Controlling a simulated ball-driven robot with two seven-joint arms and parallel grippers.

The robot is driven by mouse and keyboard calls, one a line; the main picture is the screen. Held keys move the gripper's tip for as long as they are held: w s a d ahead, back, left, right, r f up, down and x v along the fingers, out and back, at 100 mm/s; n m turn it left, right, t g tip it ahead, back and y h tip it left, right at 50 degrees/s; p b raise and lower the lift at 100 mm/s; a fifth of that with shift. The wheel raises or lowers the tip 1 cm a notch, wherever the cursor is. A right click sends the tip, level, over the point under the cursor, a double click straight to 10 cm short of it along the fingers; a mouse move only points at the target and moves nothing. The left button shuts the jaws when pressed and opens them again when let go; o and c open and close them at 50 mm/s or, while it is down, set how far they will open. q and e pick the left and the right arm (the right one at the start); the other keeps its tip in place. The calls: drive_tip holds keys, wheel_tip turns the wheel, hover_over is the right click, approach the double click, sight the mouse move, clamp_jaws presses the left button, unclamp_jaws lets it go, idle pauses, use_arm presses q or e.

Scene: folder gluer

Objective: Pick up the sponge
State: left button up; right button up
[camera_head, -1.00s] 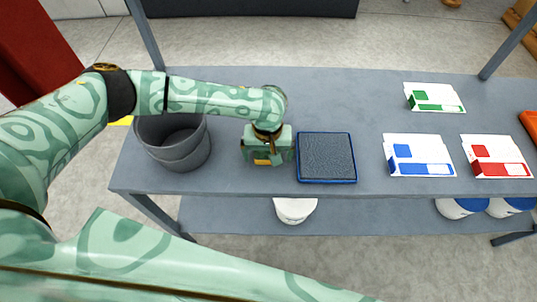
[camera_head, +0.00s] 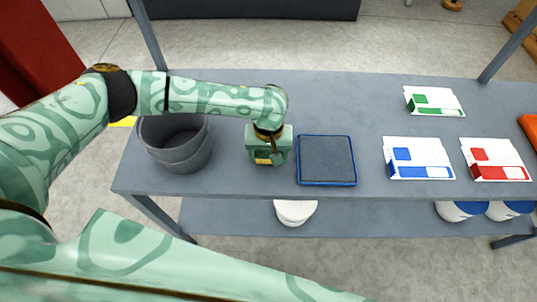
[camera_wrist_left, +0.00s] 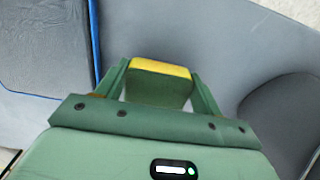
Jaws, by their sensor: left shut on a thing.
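The sponge (camera_wrist_left: 158,82) shows in the left wrist view as a block with a yellow top edge and a dark green face. It sits between the two fingers of my left gripper (camera_wrist_left: 160,85), which is shut on it. In the head view my left gripper (camera_head: 267,158) is over the grey table, between the bucket and the blue-edged tray. There only a small yellow patch of the sponge (camera_head: 264,161) shows under the gripper body. I cannot tell whether the sponge touches the table. My right gripper is not in view.
The grey bucket (camera_head: 190,163) stands left of the gripper on the table (camera_head: 232,178). A blue-edged tray (camera_head: 327,183) lies close on its right. White cards with green (camera_head: 433,101), blue (camera_head: 418,158) and red (camera_head: 495,159) marks lie further right. White tubs (camera_head: 295,212) stand on the lower shelf.

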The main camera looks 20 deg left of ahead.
use_arm(q)
drive_tip(key=s+d+r+p, duration=0.1)
drive_tip(key=s+r+p, duration=0.7)
drive_tip(key=s+r, duration=0.3)
drive_tip(key=shift+s+r, duration=0.2)
drive_tip(key=shift+s, duration=1.3)
drive_tip(key=shift+o, duration=0.3)
drive_tip(key=shift+s, duration=0.1)
